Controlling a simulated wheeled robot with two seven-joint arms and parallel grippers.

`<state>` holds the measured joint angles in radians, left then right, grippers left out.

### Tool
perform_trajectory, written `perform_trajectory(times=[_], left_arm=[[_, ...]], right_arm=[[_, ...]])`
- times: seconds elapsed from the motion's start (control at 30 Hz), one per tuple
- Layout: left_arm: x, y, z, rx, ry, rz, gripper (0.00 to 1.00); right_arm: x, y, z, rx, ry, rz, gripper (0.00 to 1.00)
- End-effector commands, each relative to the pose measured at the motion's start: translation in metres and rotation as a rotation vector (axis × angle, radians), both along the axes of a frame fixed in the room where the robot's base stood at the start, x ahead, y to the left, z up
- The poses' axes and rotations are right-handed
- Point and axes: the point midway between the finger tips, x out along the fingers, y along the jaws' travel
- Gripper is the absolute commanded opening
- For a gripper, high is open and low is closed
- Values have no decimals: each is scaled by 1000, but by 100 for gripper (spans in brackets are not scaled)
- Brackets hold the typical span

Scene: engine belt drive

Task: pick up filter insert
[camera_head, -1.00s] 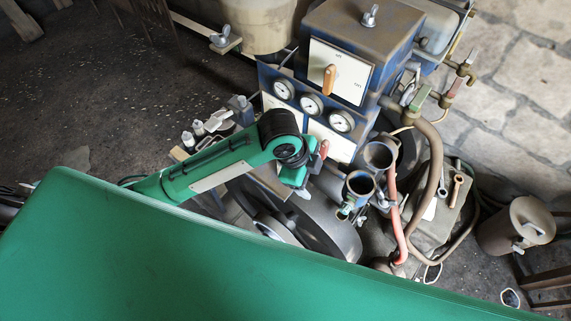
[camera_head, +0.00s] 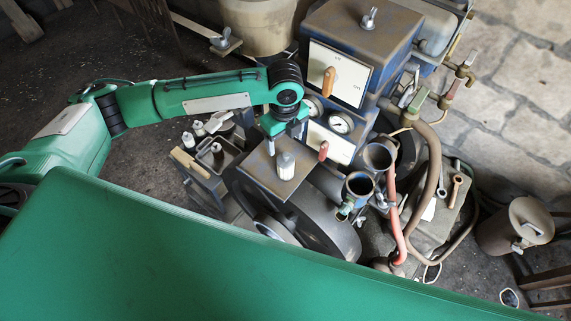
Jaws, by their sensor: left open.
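A small pale cylinder (camera_head: 286,166) stands upright on a flat brown plate (camera_head: 258,172) over the engine's large wheel; it may be the filter insert, but I cannot tell for sure. Several similar light-topped pieces, one of them a white-capped piece (camera_head: 216,150), stand in and beside a grey open box (camera_head: 231,158) to its left. My left gripper (camera_head: 283,137) is open, pointing down just above and behind the pale cylinder, apart from it as far as I can see. Its far finger is partly hidden. My right gripper is not in view.
The blue engine cabinet (camera_head: 365,30) with gauges (camera_head: 341,122) and an orange lever (camera_head: 328,82) rises close behind the gripper. Two open funnel-like cups (camera_head: 359,186) and a red hose (camera_head: 393,212) are to the right. A metal can (camera_head: 520,225) stands at far right.

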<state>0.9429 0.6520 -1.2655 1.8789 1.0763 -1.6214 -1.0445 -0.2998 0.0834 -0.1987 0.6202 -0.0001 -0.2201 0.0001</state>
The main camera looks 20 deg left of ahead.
Motion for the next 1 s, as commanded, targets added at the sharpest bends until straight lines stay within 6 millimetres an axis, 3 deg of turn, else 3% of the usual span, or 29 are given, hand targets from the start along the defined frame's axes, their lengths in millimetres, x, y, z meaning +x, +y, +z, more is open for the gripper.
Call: perform_trajectory(times=[0.3,0.57,0.73,1.0], left_arm=[[-1,0,-53,-1,2,2,71],[-3,-1,-67,0,2,2,71],[-7,-1,-86,0,2,2,71],[-6,-1,-112,0,0,2,71]], right_arm=[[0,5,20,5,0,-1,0],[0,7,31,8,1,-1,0],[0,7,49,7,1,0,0],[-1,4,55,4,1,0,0]])
